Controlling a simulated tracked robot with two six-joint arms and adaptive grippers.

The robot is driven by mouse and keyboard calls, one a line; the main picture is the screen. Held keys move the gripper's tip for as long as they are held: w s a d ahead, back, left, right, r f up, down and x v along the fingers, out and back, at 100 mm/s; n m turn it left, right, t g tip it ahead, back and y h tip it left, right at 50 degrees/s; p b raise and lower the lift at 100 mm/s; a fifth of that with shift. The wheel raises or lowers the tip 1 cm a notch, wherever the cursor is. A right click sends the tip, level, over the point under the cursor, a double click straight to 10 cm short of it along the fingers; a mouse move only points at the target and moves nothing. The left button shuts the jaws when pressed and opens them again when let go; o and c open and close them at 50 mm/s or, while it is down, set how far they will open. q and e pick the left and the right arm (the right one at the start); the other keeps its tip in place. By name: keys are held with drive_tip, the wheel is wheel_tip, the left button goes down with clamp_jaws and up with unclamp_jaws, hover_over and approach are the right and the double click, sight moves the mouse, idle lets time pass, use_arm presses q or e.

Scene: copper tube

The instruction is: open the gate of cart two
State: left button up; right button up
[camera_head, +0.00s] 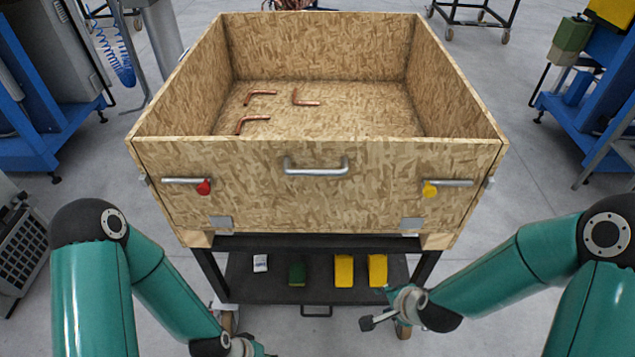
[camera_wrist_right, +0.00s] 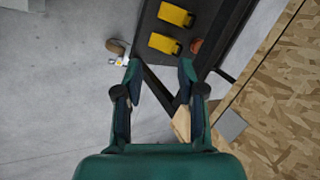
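The cart (camera_head: 488,120) is a chipboard box on a dark frame. Its front panel, the gate (camera_head: 260,205), stands upright and closed, with a silver handle (camera_head: 316,170) at its top middle. A bar latch with a red knob (camera_head: 204,187) is at the left, and one with a yellow knob (camera_head: 430,189) at the right. Both bars lie level. My right gripper (camera_head: 378,307) is low in front of the cart's lower shelf, below the gate; its fingers are apart and empty in the wrist view (camera_wrist_right: 160,80). My left gripper (camera_head: 248,347) is at the bottom edge, its fingers mostly hidden.
Several bent copper tubes (camera_head: 306,101) lie in the box. The dark lower shelf (camera_head: 320,285) holds two yellow blocks (camera_head: 344,271), a green block (camera_head: 297,273) and a white one (camera_head: 260,263). Blue machine frames stand at both sides.

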sight(317, 174)
drive_tip(key=w+a+r+m+t+b, duration=0.25)
drive_tip(key=w+r+t, duration=0.2)
drive_tip(key=r, duration=0.45)
drive_tip(key=s+a+r+n+t+y+b, duration=0.15)
drive_tip(key=a+r+b, duration=0.25)
drive_tip(key=r, duration=0.5)
drive_tip(key=s+a+r+t+y+b, duration=0.2)
drive_tip(key=a+r+t+y+b, duration=0.15)
drive_tip(key=r, duration=0.55)
use_arm(q)
wheel_tip(317, 174, down, 11)
drive_tip(key=s, duration=0.1)
drive_tip(key=shift+a, duration=0.2)
use_arm(e)
drive_tip(key=shift+h, duration=0.3)
drive_tip(key=x, duration=1.6)
drive_tip(key=shift+w+d, duration=0.1)
drive_tip(key=shift+w, duration=0.25)
use_arm(q)
drive_tip(key=shift+s+f, duration=0.1)
use_arm(e)
clamp_jaws()
drive_tip(key=shift+f, duration=0.1)
